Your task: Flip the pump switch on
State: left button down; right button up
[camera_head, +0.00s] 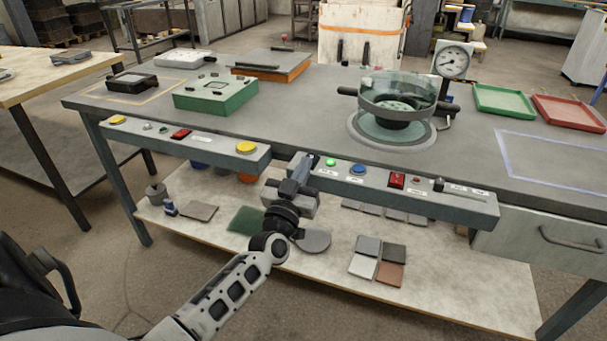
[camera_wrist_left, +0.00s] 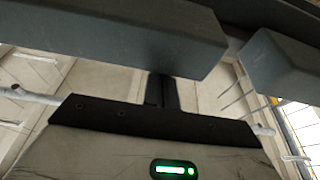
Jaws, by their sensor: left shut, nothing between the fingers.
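My left gripper (camera_head: 300,170) is shut and empty. Its fingers point up at the left end of the right-hand switch panel (camera_head: 455,208), left of a lit green button (camera_head: 331,162); I cannot tell whether they touch the panel. The labels are too small to read, so I cannot tell which one is the pump switch. My right gripper is not in view.
A left-hand panel (camera_head: 215,150) has yellow buttons and a red rocker. A glass-walled round vessel (camera_head: 398,95) and a dial gauge (camera_head: 452,63) stand on the grey bench. A lower shelf (camera_head: 450,280) holds small plates. A drawer (camera_head: 550,245) is at right.

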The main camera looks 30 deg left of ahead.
pick_arm(q)
notch_tip(320, 180, up, 5)
jog(key=p, duration=0.6)
jog(key=f+b+v, duration=0.2)
jog(key=v, duration=0.8)
jog(key=shift+f, duration=0.25)
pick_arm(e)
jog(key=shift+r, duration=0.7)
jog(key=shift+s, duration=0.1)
pick_arm(q)
jog(key=s+d+f+m+g+h+p, duration=0.1)
jog(key=s+d+f+m+g+h, duration=0.1)
jog(key=s+d+f+g+h, duration=0.2)
jog(key=s+d+f+m+g+h+p, duration=0.1)
jog(key=s+d+f+g+h, duration=0.3)
jog(key=s+d, duration=0.6)
jog(key=d+m+g, duration=0.1)
jog(key=d+g, duration=0.1)
jog(key=d, duration=0.1)
jog(key=shift+s+d+f+m+h, duration=0.2)
jog(key=shift+s+d+m+h, duration=0.1)
jog(key=shift+s+d+m, duration=0.1)
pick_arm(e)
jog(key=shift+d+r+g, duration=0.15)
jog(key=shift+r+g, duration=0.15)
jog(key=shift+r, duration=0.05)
